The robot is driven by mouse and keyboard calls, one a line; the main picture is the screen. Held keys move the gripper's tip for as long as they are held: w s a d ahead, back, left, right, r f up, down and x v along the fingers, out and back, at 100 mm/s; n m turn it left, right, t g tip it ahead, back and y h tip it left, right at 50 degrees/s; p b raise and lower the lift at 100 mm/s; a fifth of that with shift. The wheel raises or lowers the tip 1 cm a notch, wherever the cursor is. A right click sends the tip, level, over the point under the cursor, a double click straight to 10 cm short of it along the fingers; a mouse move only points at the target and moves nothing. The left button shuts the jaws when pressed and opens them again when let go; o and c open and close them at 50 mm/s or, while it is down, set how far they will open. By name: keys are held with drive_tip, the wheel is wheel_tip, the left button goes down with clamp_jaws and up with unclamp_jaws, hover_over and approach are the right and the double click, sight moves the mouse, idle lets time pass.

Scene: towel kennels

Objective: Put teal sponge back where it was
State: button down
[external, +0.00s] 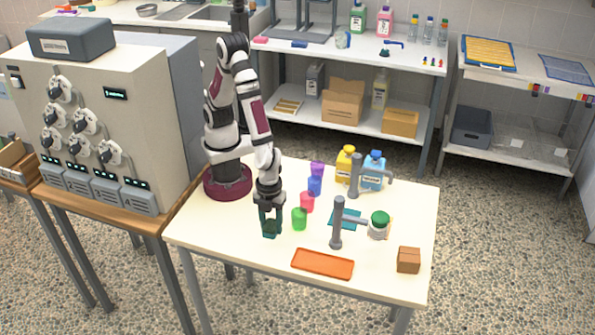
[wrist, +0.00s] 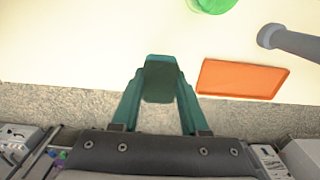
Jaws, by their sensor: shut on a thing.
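The teal sponge (external: 269,233) is a small dark teal block held at the tips of my gripper (external: 270,221). In the wrist view the sponge (wrist: 158,82) sits between the two teal fingers of my gripper (wrist: 159,97), which are shut on it. The sponge is over the front left part of the white table (external: 215,232), left of the green cup (external: 299,219). I cannot tell whether it touches the table. A flat teal piece (external: 347,214) lies on the table behind the front grey post.
An orange tray (external: 322,264) lies at the front edge. Red (external: 307,202), blue (external: 314,186) and purple (external: 317,168) cups stand behind the green one. Grey posts (external: 337,228), a green-lidded jar (external: 378,228), bottles (external: 373,172) and a brown box (external: 408,261) are to the right.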

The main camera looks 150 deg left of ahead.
sight(282, 245)
drive_tip(key=shift+w+a+f, duration=0.25)
drive_tip(key=shift+a+f, duration=0.2)
drive_tip(key=shift+a, duration=0.15)
drive_tip(key=shift+w+a+f, duration=0.2)
drive_tip(key=shift+a+f, duration=0.2)
drive_tip(key=shift+a, duration=0.2)
drive_tip(key=shift+w+f, duration=0.1)
drive_tip(key=shift+f, duration=1.8)
drive_tip(key=shift+f, duration=0.1)
drive_tip(key=shift+c, duration=2.1)
unclamp_jaws()
